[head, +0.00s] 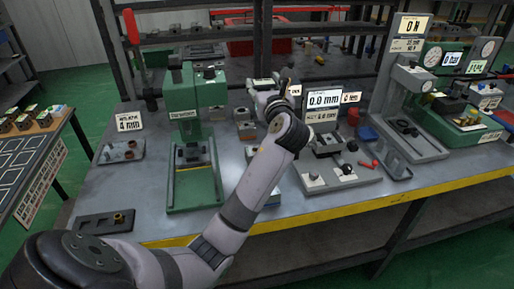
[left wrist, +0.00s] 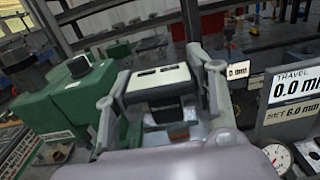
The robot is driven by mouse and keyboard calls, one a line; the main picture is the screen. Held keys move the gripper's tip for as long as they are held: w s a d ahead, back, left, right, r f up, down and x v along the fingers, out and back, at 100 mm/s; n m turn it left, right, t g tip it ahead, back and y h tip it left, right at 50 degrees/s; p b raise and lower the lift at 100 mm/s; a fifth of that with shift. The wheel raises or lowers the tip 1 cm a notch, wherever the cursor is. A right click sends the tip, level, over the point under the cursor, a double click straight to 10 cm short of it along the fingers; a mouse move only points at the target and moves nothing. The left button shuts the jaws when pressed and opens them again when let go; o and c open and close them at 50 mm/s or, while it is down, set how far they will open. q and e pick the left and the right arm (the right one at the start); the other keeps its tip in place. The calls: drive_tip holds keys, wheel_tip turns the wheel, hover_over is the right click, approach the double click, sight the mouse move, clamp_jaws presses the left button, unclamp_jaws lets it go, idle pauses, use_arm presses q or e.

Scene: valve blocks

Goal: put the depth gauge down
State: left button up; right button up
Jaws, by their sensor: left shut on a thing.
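My left gripper (head: 263,86) is over the back middle of the bench, at the end of the pale arm. The block's lower part is dark and partly hidden by the gripper. I cannot tell whether it touches the bench. My right gripper is not in view.
A green press (head: 198,135) stands left of the arm. Right of it are a travel display (head: 325,100) reading 0.0 mm and a fixture (head: 335,172). A tray with small parts (head: 122,151) lies at left. A shelf frame (head: 262,45) stands behind.

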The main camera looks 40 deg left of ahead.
use_arm(q)
drive_tip(key=w+a, duration=0.2)
drive_tip(key=a, duration=0.2)
drive_tip(key=shift+s+f+b, duration=0.2)
drive_tip(key=shift+f+b, duration=1.25)
drive_tip(key=shift+f, duration=8.15)
drive_tip(key=shift+f, duration=0.1)
drive_tip(key=shift+f, duration=0.3)
drive_tip(key=o, duration=1.3)
drive_tip(key=shift+f, duration=0.1)
drive_tip(key=shift+c, duration=0.2)
